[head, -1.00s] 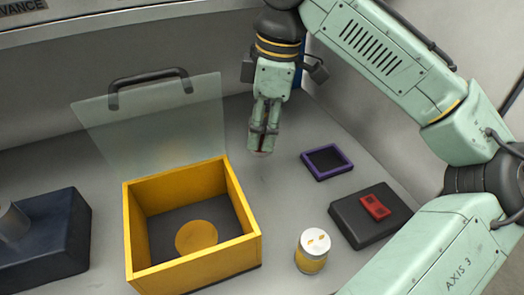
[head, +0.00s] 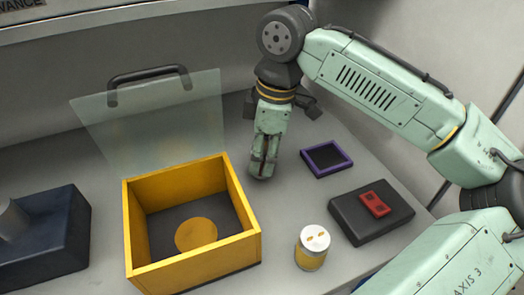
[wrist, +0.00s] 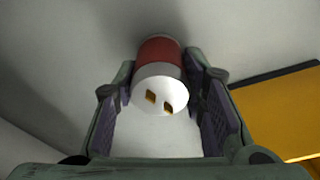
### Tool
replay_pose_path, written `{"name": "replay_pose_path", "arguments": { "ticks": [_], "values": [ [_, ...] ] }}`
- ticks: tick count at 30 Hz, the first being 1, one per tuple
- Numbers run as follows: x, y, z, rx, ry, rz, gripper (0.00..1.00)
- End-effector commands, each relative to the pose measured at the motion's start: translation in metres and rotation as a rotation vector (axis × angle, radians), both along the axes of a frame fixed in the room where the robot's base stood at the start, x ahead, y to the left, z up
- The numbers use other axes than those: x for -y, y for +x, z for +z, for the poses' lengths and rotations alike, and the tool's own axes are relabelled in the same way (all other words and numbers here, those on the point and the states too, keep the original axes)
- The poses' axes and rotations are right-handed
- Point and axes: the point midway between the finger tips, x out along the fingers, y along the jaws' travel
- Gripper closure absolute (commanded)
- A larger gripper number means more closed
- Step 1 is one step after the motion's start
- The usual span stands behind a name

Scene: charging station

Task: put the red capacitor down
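The red capacitor (wrist: 160,52), a cylinder with a white top and two gold terminals, sits between the finger pads of my gripper (wrist: 159,75) in the wrist view. The pads meet its sides, and no clear gap shows. In the head view my gripper (head: 262,174) points down at the grey table, behind the yellow box's right corner and left of the purple-rimmed square. The fingers mostly hide the capacitor there. Whether its base touches the table cannot be told.
A yellow open box (head: 241,197) with a clear raised lid (head: 150,125) stands left of my gripper. A white-topped yellow capacitor (head: 312,248) stands in front. The purple-rimmed square (head: 309,165) and a black block (head: 355,221) bearing a red part (head: 375,204) lie right. A dark blue box (head: 62,235) is far left.

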Motion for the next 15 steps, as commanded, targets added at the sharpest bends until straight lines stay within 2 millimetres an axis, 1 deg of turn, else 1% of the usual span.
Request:
{"name": "replay_pose_path", "arguments": {
  "ticks": [1,8,15],
  "values": [
    [-0.0001,-0.0001,0.0002,0.0,-0.001,0.0,0.58],
    [0.0,0.0,0.0003,0.0,-0.001,0.0,0.43],
    [0.0002,0.0,0.0004,0.0,-0.001,0.0,0.43]
  ]
}}
